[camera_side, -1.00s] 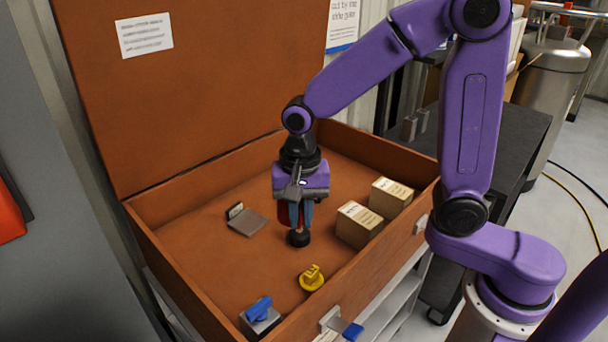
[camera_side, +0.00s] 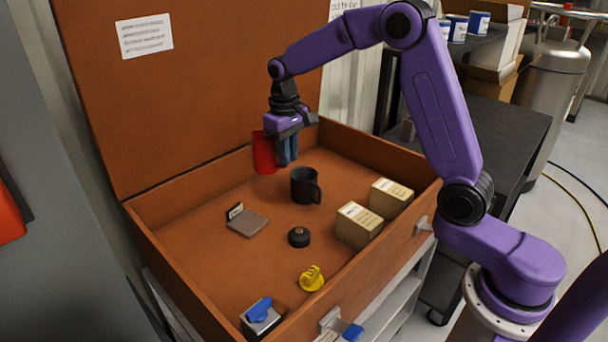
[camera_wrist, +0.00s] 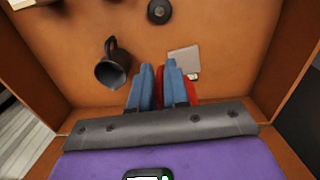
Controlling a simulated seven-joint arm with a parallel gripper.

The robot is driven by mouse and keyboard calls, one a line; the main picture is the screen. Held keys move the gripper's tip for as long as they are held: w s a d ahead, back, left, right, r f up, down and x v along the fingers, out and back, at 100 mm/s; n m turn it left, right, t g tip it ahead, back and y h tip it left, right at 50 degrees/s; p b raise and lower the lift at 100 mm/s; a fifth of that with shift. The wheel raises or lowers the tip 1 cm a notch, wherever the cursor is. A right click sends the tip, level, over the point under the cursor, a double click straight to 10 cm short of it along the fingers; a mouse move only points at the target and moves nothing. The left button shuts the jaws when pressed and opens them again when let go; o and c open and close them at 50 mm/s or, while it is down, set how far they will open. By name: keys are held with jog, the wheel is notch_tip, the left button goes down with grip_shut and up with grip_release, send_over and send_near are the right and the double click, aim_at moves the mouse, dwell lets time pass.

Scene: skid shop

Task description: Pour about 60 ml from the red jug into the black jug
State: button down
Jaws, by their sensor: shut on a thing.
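My gripper (camera_side: 287,160) is shut on the red jug (camera_side: 263,153) near the back of the brown case. The jug looks close to upright; whether its base clears the floor is hard to tell. In the wrist view, my blue fingers (camera_wrist: 160,92) hide most of the red jug (camera_wrist: 191,88). The black jug (camera_side: 303,187) stands upright on the case floor, in front and to the right of the red one, its handle towards the right. It also shows in the wrist view (camera_wrist: 112,70), left of my fingers, its dark opening visible. The contents of both jugs cannot be seen.
A round black knob (camera_side: 299,237), a grey plate with a tag (camera_side: 247,223) and a yellow piece (camera_side: 312,279) lie on the case floor. Two cardboard boxes (camera_side: 358,226) (camera_side: 390,199) stand along the right wall. The case walls surround the work; the left floor is clear.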

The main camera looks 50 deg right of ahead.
jog(key=w+d+f+n, duration=0.15)
jog(key=d+n, duration=0.35)
jog(key=d, duration=0.7)
jog(key=w+d+n, duration=0.3)
jog(key=d+n, duration=0.1)
jog(key=d, duration=0.7)
jog(key=w+d+n, duration=0.2)
jog(key=d+n, duration=0.3)
jog(key=d, duration=0.7)
jog(key=shift+t, duration=0.4)
notch_tip(320, 180, down, 16)
jog(key=shift+s+f, duration=0.1)
jog(key=shift+s, duration=0.05)
jog(key=shift+s+h, duration=0.1)
jog(key=shift+h, duration=0.2)
jog(key=shift+a, duration=0.15)
jog(key=w+a+r+n+g+h, duration=0.1)
jog(key=a+r+h, duration=0.7)
jog(key=r+h, duration=0.1)
jog(key=shift+w+a+h, duration=0.2)
jog(key=shift+a+h, duration=0.15)
jog(key=shift+h, duration=0.05)
jog(key=shift+a+r+g+h, duration=0.25)
jog(key=shift+r+g+h, duration=0.05)
jog(key=shift+h, duration=0.1)
